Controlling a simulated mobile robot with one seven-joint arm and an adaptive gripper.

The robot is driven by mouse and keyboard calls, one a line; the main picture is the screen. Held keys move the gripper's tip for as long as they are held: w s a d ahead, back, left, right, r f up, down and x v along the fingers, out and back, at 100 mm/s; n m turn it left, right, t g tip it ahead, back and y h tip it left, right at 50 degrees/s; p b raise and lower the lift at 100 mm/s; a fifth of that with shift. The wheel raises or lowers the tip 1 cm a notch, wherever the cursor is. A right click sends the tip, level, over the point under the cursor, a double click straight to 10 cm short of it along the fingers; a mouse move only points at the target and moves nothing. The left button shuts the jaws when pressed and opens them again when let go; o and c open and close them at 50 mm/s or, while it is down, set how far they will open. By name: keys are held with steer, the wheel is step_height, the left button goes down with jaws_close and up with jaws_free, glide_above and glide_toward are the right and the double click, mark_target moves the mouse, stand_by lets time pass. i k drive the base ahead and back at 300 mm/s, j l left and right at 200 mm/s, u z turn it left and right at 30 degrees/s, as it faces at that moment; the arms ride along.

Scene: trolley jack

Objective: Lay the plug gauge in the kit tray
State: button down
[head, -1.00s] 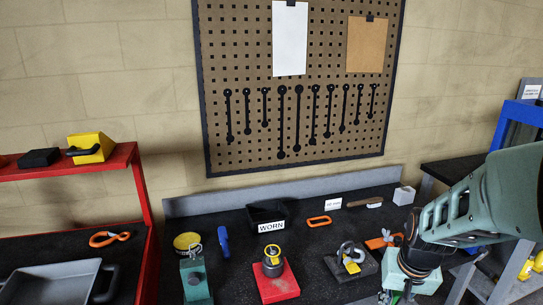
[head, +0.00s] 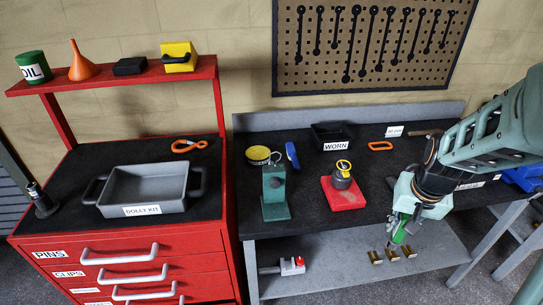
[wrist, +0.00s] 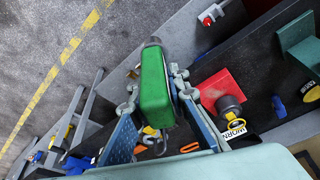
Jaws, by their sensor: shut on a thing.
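The plug gauge (wrist: 155,88) looks like a bright green block-shaped handle with a grey metal end, and sits between my gripper's fingers in the wrist view. My gripper (head: 404,226) is shut on it, in front of the bench's right part in the head view, where only a little green (head: 399,237) shows. The blue-padded fingers also show in the wrist view (wrist: 157,100). The kit tray (head: 143,211), grey with black handles and labelled DOLLY KIT, stands on the red cabinet at left, well apart from my gripper. It looks empty.
The bench (head: 320,220) holds a green stand (head: 275,195), a red block with a grey part (head: 343,190), a WORN bin (head: 332,136) and a yellow tin (head: 258,154). Orange pliers (head: 188,146) lie behind the tray. A red shelf (head: 110,74) overhangs the cabinet's back.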

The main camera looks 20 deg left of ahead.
mark_target(160, 193)
steer(key=k+j+u, duration=0.15)
steer(key=j, duration=0.85)
steer(key=k+j+u, duration=0.2)
steer(key=j, duration=0.8)
steer(key=i+j, duration=0.55)
steer(key=i, duration=0.1)
